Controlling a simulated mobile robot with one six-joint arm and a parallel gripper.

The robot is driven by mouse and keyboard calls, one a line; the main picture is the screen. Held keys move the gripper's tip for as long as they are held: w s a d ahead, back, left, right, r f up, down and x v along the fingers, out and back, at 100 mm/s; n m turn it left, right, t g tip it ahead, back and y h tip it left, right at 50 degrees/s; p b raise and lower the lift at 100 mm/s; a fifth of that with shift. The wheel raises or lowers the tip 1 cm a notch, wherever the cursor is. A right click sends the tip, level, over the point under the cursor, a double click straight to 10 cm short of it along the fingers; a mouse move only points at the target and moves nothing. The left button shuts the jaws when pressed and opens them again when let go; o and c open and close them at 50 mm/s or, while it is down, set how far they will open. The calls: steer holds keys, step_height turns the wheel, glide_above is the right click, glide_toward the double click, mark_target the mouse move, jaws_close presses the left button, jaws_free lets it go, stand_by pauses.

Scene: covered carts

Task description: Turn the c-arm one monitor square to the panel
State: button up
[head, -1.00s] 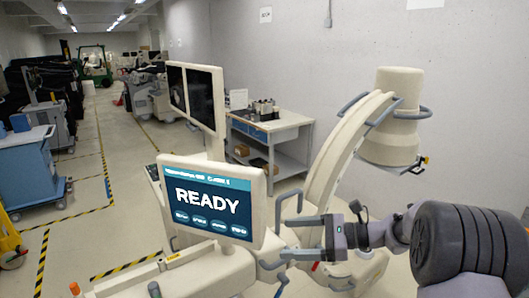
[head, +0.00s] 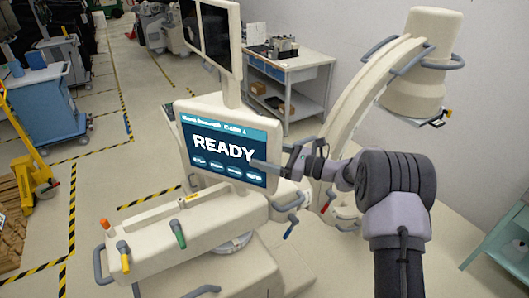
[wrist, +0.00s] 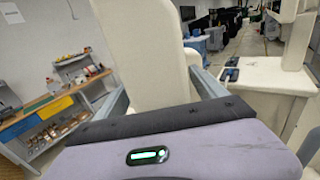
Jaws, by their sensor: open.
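The c-arm one monitor (head: 225,146), cream-framed with a blue READY screen, stands above the cream control panel (head: 160,226) of its cart. Its lower edge slopes down to the right, while the panel's front edge slopes up to the right, so the monitor looks turned relative to the panel. My gripper (head: 279,166) is open at the monitor's right edge. One finger shows in front of the screen; the other is hidden. In the wrist view, a cream slab (wrist: 143,50), seemingly the monitor's edge, stands between the open fingers (wrist: 160,92). Contact cannot be told.
A large cream C-arm (head: 350,110) curves up at the right. Two dark screens (head: 212,32) stand on a post behind the monitor. A workbench (head: 300,68) is against the wall. A blue cart (head: 42,105) and yellow pallet truck (head: 22,150) are left, beyond striped floor tape.

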mark_target(237, 159)
steer(key=shift+w+a, duration=0.1)
steer(key=shift+a, duration=0.1)
steer(key=shift+c, duration=0.4)
jaws_close()
steer(key=s+a+m+t, duration=0.1)
steer(key=a+m+t+h+b, duration=0.1)
steer(key=a, duration=0.1)
steer(key=s+a+m+t+h+b, duration=0.1)
steer(key=shift+s+a+t, duration=0.25)
steer(key=shift+s+t, duration=0.1)
steer(key=shift+t, duration=0.05)
steer(key=shift+s+a+b, duration=0.15)
steer(key=shift+a+b, duration=0.1)
steer(key=shift+a, duration=0.3)
steer(key=shift+s+a+b, duration=0.15)
steer(key=shift+a+b, duration=0.1)
steer(key=shift+a, duration=0.3)
steer(key=c, duration=1.6)
jaws_free()
steer(key=shift+a+r, duration=0.2)
steer(key=shift+a, duration=0.4)
